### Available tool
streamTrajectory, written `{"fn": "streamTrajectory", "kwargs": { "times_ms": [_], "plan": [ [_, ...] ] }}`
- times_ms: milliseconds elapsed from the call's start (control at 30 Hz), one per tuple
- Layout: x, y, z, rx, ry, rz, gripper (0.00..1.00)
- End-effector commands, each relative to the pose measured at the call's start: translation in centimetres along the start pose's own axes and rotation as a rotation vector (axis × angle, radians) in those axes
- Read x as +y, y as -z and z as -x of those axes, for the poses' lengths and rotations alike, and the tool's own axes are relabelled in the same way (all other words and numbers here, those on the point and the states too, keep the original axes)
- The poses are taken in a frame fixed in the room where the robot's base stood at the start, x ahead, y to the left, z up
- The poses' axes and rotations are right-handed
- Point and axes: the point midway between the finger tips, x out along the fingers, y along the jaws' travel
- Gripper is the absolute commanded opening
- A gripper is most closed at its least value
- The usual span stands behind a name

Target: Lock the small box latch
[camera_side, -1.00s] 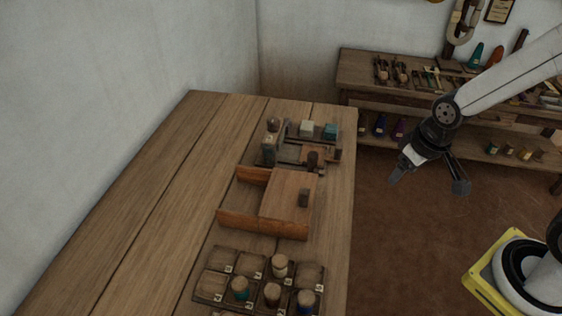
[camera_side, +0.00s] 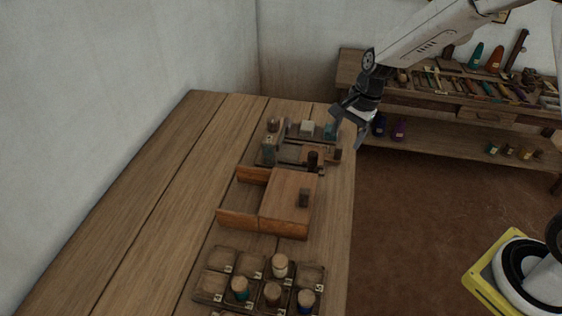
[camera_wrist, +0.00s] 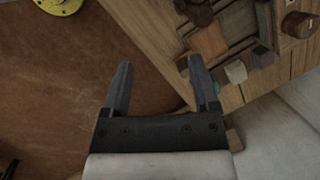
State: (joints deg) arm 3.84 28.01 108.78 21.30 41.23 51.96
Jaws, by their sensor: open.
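A small latch-like assembly (camera_side: 290,153) sits at the far right corner of the wooden table, with a brown wooden block (camera_side: 312,150) and a dark round knob (camera_side: 313,160). In the wrist view the brown block (camera_wrist: 209,40) and dark knob (camera_wrist: 196,11) show at the upper right. I cannot tell whether the latch is locked. A wooden box (camera_side: 285,200) with a dark handle (camera_side: 304,197) stands nearer, its left part open. My gripper (camera_side: 347,126) is open and empty above the table's right edge, beside the assembly. Its fingers also show in the wrist view (camera_wrist: 160,65).
Small blocks, one white (camera_side: 307,128) and one teal (camera_side: 330,131), stand behind the assembly. A compartment tray (camera_side: 217,283) with several capped jars is at the front. A shelf (camera_side: 440,138) with tools stands behind. The table's left side (camera_side: 170,200) is clear.

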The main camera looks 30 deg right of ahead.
Motion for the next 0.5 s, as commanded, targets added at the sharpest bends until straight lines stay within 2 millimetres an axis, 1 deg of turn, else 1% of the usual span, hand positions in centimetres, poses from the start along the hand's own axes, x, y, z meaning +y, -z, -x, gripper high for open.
{"fn": "streamTrajectory", "kwargs": {
  "times_ms": [33, 100, 200, 333, 500],
  "plan": [
    [-1.1, 0.4, -0.5, -0.025, 0.0, -0.082, 0.77],
    [-2.4, 0.7, -0.9, -0.059, 0.0, -0.195, 0.77],
    [-3.9, 1.1, -1.4, -0.101, -0.002, -0.327, 0.77],
    [-5.1, 1.4, -1.8, -0.138, -0.008, -0.439, 0.77],
    [-5.7, 1.5, -2.0, -0.155, -0.01, -0.489, 0.77]
  ]
}}
